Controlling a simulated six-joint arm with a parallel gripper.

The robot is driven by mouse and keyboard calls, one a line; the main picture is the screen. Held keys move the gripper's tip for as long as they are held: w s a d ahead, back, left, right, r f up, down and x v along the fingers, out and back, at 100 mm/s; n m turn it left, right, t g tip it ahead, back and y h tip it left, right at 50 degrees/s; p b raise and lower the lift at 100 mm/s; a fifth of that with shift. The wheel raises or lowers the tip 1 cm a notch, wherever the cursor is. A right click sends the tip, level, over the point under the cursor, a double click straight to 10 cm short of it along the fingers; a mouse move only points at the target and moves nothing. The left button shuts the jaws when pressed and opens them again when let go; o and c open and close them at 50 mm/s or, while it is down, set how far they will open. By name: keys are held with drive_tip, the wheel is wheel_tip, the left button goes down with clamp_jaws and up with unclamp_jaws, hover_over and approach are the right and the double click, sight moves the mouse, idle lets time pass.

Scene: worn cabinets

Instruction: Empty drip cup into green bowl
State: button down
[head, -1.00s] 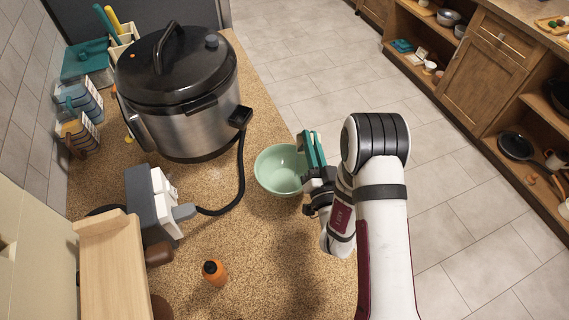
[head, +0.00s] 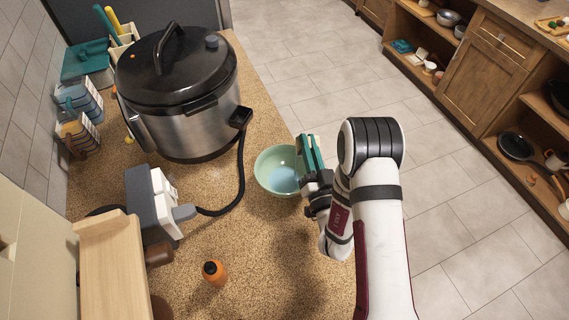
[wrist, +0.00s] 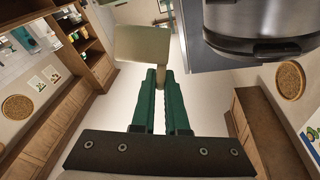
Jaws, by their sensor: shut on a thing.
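The pale green bowl (head: 264,165) sits on the speckled counter near its right edge. A blue patch that looks like liquid shows in its bottom. My gripper (head: 309,152) is at the bowl's right rim, its green fingers turned on edge above it. In the wrist view my gripper (wrist: 161,82) is shut on the drip cup (wrist: 143,50), a pale beige boxy piece at the fingertips. The cup's opening cannot be seen. In the head view the cup can hardly be told apart from the fingers.
A large steel cooker (head: 190,110) with a black lid stands behind the bowl, its black cord (head: 240,170) running left of the bowl. A grey and white device (head: 155,205) and an orange bottle (head: 214,272) stand further left. Beyond the counter's right edge is open floor.

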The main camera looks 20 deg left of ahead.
drive_tip(key=shift+s+a+r+n+y, duration=0.1)
drive_tip(key=shift+s+a+n+y, duration=0.05)
drive_tip(key=shift+s+a+n, duration=0.35)
drive_tip(key=shift+s+a+n+y, duration=0.15)
drive_tip(key=shift+s+a+n, duration=0.1)
drive_tip(key=shift+a+n, duration=0.35)
idle(0.5)
drive_tip(key=shift+s+a+n+g+y+b, duration=0.2)
drive_tip(key=shift+n+b, duration=0.15)
drive_tip(key=shift+n, duration=0.35)
drive_tip(key=shift+s+a+n+g+y+b, duration=0.1)
drive_tip(key=shift+s+a+n+g+b, duration=0.15)
drive_tip(key=shift+n, duration=0.45)
idle(0.4)
